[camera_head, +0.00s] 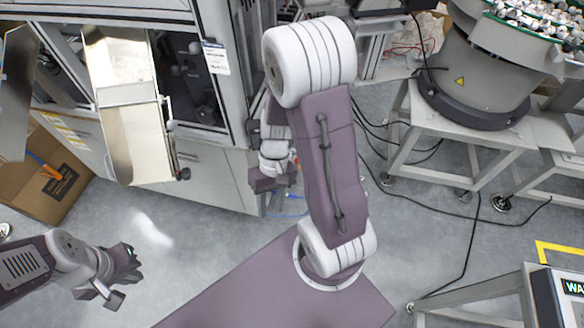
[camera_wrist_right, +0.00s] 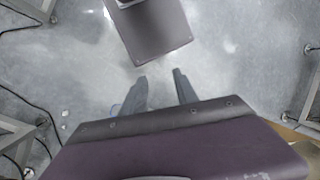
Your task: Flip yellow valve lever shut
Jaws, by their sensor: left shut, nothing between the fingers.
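I do not make out a yellow valve lever in either view. My left gripper (camera_head: 118,286) is at the lower left of the head view, shut and empty above the bare floor. My right gripper (camera_head: 273,181) hangs beside the front corner of the cabinet in the head view, partly behind my own arm. In the right wrist view its two fingers (camera_wrist_right: 160,76) stand apart with nothing between them, over the grey floor.
A grey cabinet (camera_head: 215,180) with a sloping metal chute (camera_head: 135,130) stands at the upper left. A cardboard box (camera_head: 50,185) is at far left. A bowl feeder (camera_head: 485,75) on a stand is at upper right. Cables (camera_head: 470,240) cross the floor.

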